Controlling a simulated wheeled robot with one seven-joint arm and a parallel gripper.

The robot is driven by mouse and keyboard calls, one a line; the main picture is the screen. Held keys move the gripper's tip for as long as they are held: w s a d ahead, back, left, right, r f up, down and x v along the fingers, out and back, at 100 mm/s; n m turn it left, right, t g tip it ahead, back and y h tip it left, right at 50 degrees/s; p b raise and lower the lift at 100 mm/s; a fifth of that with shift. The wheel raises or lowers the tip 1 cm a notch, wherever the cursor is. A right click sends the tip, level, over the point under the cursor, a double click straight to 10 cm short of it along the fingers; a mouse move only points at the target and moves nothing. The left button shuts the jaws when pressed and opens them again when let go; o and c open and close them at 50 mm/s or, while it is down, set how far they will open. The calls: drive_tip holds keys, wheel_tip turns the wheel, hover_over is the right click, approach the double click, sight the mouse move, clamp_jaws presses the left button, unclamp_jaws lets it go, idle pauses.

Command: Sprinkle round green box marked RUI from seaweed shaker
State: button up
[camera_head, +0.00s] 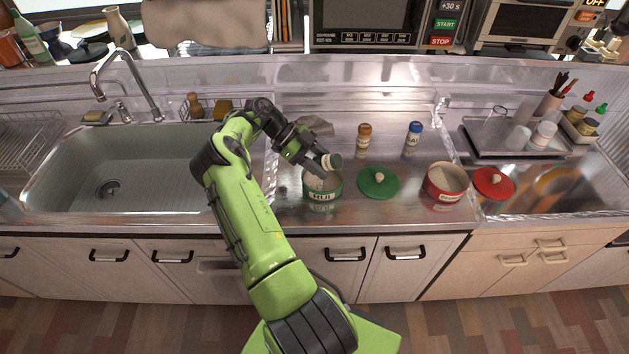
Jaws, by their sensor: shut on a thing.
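The round green box marked RUI (322,195) stands open on the steel counter, with pale contents inside. My gripper (318,160) is just above it, shut on a small shaker (334,161) with a dark green end. The shaker looks tilted, with its green end to the right, over the box's back rim. Most of the shaker's body is hidden by my gripper. I cannot tell whether anything is falling from it. A green lid (378,183) with a pale knob lies on the counter right of the box.
A brown-capped shaker (363,139) and a blue-capped shaker (412,138) stand behind the lid. A red box (445,183) stands open to the right, beside its red lid (494,184). The sink (140,180) is at left. A tray (480,140) with cups is at back right.

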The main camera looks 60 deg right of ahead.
drive_tip(key=shift+r+p, duration=0.7)
drive_tip(key=shift+r, duration=0.45)
wheel_tip(320, 180, down, 3)
drive_tip(key=shift+r+b, duration=0.15)
drive_tip(key=shift+b, duration=1.05)
drive_tip(key=shift+r, duration=0.15)
